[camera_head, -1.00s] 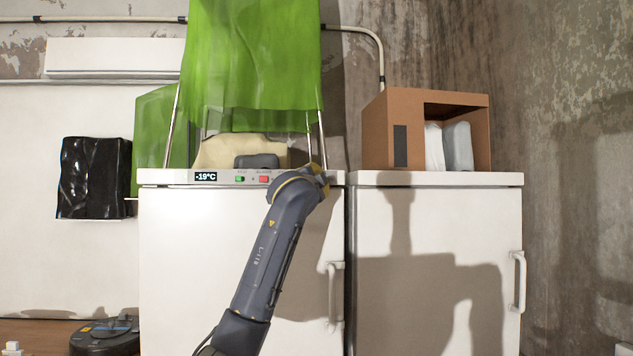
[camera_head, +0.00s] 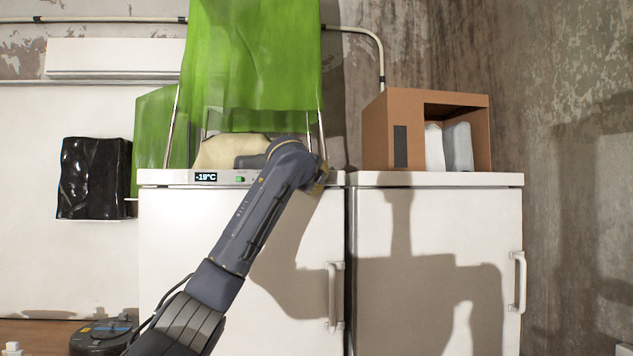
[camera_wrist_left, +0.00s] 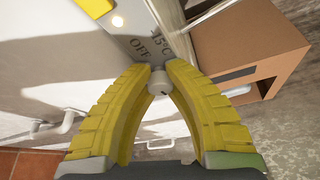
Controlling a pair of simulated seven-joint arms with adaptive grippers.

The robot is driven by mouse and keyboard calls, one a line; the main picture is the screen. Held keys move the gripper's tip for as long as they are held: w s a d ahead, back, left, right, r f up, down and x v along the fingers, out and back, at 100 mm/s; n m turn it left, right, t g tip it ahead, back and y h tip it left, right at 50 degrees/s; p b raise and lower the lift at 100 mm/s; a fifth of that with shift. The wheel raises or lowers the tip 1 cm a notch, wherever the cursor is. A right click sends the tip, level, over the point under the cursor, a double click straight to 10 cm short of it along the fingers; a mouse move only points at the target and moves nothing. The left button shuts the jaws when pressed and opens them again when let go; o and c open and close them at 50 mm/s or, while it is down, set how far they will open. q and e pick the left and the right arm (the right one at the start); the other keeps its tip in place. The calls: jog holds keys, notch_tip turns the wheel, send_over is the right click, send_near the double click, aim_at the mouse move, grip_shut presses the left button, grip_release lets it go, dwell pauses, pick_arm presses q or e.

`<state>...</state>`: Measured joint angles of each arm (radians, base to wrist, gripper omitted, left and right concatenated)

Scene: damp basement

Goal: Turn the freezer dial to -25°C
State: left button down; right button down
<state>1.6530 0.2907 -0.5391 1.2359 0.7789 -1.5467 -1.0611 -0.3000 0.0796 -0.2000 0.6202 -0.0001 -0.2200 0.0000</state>
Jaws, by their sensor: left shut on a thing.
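The white left freezer (camera_head: 190,240) has a control strip along its top front edge. Its display (camera_head: 206,177) reads -19°C. A green switch (camera_head: 240,179) sits beside it. In the left wrist view my left gripper (camera_wrist_left: 158,85) has its yellow fingers shut on the pale round dial (camera_wrist_left: 159,83). Markings "OFF" and "-15°C" show on the panel (camera_wrist_left: 140,35) just beyond the dial; the other markings are hidden. In the head view my left arm covers the right part of the strip and hides the dial. My right gripper is in neither view.
A second white freezer (camera_head: 435,240) stands to the right, with a cardboard box (camera_head: 377,135) on top. Green cloth (camera_head: 250,60) hangs on a rack above the left freezer. A black bag (camera_head: 93,175) and a robot vacuum (camera_head: 100,337) are at left.

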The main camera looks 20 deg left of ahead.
pick_arm(q)
jog(key=shift+d+f+m, duration=0.25)
jog(key=shift+d+m, duration=0.2)
jog(key=shift+m, duration=0.15)
jog(key=c, duration=1.5)
grip_release()
jog(key=shift+d, duration=0.15)
jog(key=o, duration=0.3)
jog(key=shift+a+r, duration=0.1)
jog(key=shift+a, duration=0.2)
jog(key=shift+s+r, duration=0.1)
jog(key=s, duration=0.4)
jog(key=s+r, duration=0.1)
jog(key=s, duration=0.6)
jog(key=shift+s+d+r, duration=0.35)
jog(key=shift+r, duration=0.05)
